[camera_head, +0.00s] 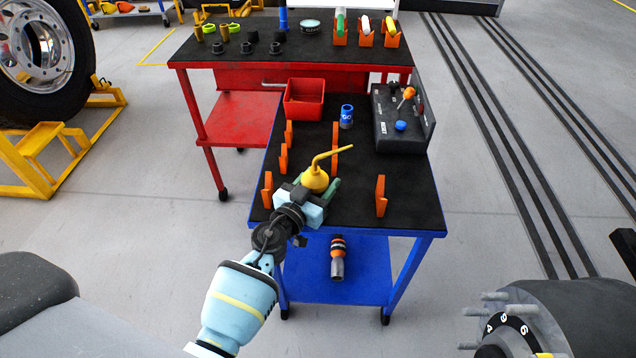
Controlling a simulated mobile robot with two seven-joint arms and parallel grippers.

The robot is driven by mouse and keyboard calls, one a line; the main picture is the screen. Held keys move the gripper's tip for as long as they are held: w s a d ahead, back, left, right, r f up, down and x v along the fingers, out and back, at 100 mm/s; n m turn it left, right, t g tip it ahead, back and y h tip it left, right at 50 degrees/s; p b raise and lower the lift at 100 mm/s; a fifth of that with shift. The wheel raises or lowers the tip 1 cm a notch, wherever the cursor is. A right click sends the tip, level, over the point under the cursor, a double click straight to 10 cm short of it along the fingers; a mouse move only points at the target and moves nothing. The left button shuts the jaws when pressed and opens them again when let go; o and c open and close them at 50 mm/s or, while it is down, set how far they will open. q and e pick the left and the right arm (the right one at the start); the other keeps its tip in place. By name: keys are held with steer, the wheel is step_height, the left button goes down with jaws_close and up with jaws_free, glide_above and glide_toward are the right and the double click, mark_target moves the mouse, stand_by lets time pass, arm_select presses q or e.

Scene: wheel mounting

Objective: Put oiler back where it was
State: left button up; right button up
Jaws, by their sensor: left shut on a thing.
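The oiler has a yellow body (314,180) and a thin bent yellow spout that points up and to the right. My left gripper (318,194) is shut on the oiler, over the front left part of the blue table's black top (352,213). Its fingers hide the oiler's lower part, so I cannot tell whether it touches the table. Orange holders stand on this top, on the left (268,190), near the middle (335,135) and on the right (380,196). My right gripper is not in view.
A red bin (304,99), a blue cup-like part (346,117) and a black box with a blue knob (400,140) stand toward the back. A red table (240,45) adjoins behind. A tool (337,258) lies on the lower blue shelf. A wheel hub (515,330) is at lower right.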

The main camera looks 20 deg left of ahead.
arm_select(q)
steer(key=shift+f, duration=0.2)
steer(key=o, duration=1)
steer(key=shift+o, duration=1.3)
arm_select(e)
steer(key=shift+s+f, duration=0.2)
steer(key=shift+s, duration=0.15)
arm_select(q)
steer(key=shift+r, duration=0.15)
steer(key=shift+s+r, duration=0.1)
steer(key=shift+s, duration=0.05)
steer(key=s, duration=0.3)
steer(key=s+a+p, duration=0.1)
steer(key=s, duration=0.3)
steer(key=s+a+p, duration=0.1)
steer(key=s, duration=0.3)
steer(key=shift+s+a, duration=0.15)
steer(key=shift+s, duration=0.1)
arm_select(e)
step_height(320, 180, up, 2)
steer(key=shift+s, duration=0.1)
